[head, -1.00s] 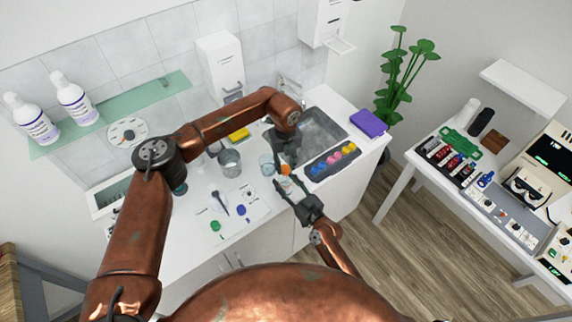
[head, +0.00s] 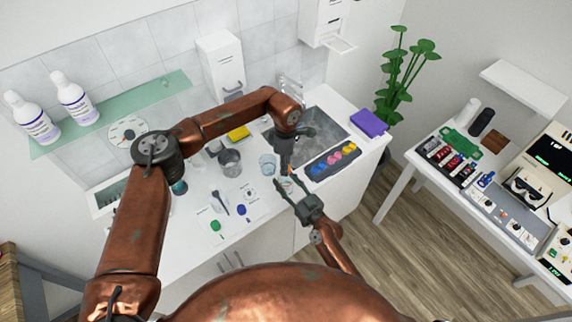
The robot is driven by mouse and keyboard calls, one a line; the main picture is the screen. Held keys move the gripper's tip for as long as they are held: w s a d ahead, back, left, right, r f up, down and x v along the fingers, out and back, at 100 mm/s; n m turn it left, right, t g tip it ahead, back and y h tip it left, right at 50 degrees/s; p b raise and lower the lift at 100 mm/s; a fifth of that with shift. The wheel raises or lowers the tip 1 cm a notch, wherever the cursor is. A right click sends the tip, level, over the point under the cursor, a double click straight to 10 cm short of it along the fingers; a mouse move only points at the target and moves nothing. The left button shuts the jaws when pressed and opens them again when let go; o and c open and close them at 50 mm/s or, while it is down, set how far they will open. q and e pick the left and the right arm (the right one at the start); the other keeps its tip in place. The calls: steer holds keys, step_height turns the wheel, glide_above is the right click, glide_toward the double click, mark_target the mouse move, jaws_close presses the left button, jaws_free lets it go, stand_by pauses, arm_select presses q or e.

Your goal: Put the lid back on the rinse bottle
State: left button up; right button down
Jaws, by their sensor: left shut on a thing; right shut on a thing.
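My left gripper (head: 285,161) comes down from above, beside the sink. It is shut on a small orange lid (head: 290,170), of which only a sliver shows. My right gripper (head: 286,185) reaches up from below and is shut on a small pale thing, which looks like the rinse bottle (head: 285,182), mostly hidden between its fingers. The lid is just above the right gripper's fingertips. I cannot tell whether it touches the bottle.
A dark tray (head: 331,160) with colourful pieces lies right of the grippers, before the sink (head: 322,128). A glass (head: 267,163) and a grey beaker (head: 230,161) stand left. White bottles (head: 76,98) stand on a glass shelf (head: 120,112).

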arm_select(q)
steer(key=m, duration=0.6)
steer(key=shift+w+a, duration=0.1)
steer(key=shift+w, duration=0.1)
steer(key=m, duration=1.1)
steer(key=shift+m, duration=0.4)
steer(key=m, duration=0.4)
steer(key=shift+s+d, duration=0.1)
steer(key=shift+d, duration=0.1)
steer(key=o, duration=0.7)
